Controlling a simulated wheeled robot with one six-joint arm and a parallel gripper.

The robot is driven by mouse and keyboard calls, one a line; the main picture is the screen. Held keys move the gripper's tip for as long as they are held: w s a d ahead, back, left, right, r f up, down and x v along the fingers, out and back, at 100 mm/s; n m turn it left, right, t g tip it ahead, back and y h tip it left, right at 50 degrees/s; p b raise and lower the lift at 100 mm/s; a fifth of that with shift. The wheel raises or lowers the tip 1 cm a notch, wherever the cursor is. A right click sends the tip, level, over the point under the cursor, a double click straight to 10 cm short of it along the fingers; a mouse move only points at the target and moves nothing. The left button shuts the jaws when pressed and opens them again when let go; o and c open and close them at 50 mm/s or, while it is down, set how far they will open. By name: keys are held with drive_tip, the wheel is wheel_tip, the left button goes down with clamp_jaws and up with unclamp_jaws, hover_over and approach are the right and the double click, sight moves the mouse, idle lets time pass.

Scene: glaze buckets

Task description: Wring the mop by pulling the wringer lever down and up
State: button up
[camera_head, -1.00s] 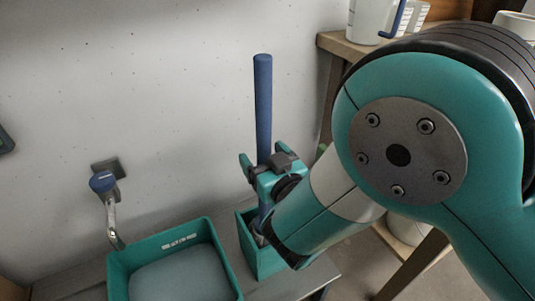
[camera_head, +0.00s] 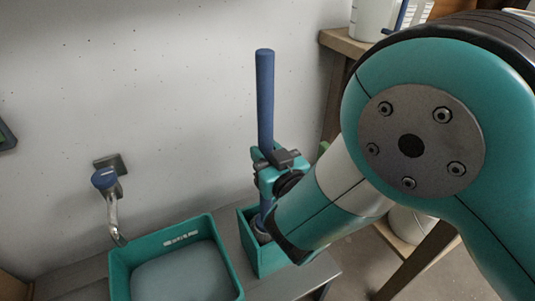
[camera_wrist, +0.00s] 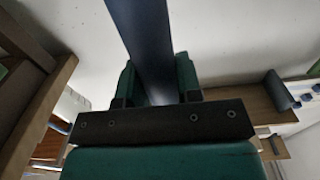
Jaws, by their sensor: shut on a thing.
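A long blue pole (camera_head: 265,95) stands nearly upright in a narrow teal box (camera_head: 262,258), with a grey collar low on it. I cannot tell whether the pole is the wringer lever or the mop handle; no mop head shows. My gripper (camera_head: 267,160) is shut on the pole, well above the box rim. In the wrist view the pole (camera_wrist: 146,40) runs between the two teal fingers of my gripper (camera_wrist: 157,84). My arm hides part of the box and the lower pole.
A wide teal basin (camera_head: 118,275) with a grey inside stands left of the box on a grey bench (camera_head: 295,283). A blue-topped tap (camera_head: 107,182) is on the wall behind. A wooden shelf (camera_head: 343,42) with a white container (camera_head: 372,18) stands at the right.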

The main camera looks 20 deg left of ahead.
drive_tip(key=shift+w+r, duration=0.1)
idle(0.3)
drive_tip(key=shift+w+d+p, duration=0.5)
drive_tip(key=shift+d+p, duration=0.1)
drive_tip(key=shift+f+b, duration=0.2)
drive_tip(key=shift+b, duration=0.2)
idle(0.4)
drive_tip(key=o, duration=1.6)
drive_tip(key=shift+o, duration=0.2)
drive_tip(key=shift+f, duration=0.1)
